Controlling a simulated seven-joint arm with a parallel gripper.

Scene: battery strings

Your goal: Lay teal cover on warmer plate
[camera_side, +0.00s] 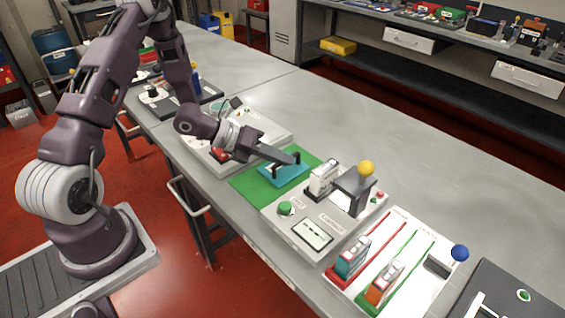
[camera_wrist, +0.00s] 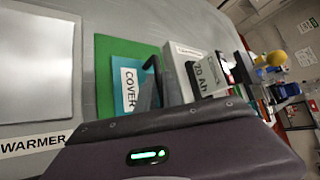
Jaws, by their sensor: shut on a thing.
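The teal cover (camera_side: 284,176) is a flat teal piece over the green mat (camera_side: 250,189), and I cannot tell whether it touches the mat. In the wrist view the cover (camera_wrist: 121,97) carries a white COVER label. My gripper (camera_side: 283,162) is at the cover's top and shut on it; its fingertips are partly hidden. The warmer plate (camera_wrist: 36,66) is a pale grey square at the left of the wrist view, with a WARMER label below it. The plate looks bare, and the cover is beside it, apart from it.
Beside the mat stands a panel (camera_side: 285,225) with a green button, a battery block (camera_side: 324,178) and a yellow-knobbed press (camera_side: 360,182). Farther right are a white board with red and green lanes (camera_side: 398,250) and a blue knob (camera_side: 460,253). The table behind is clear.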

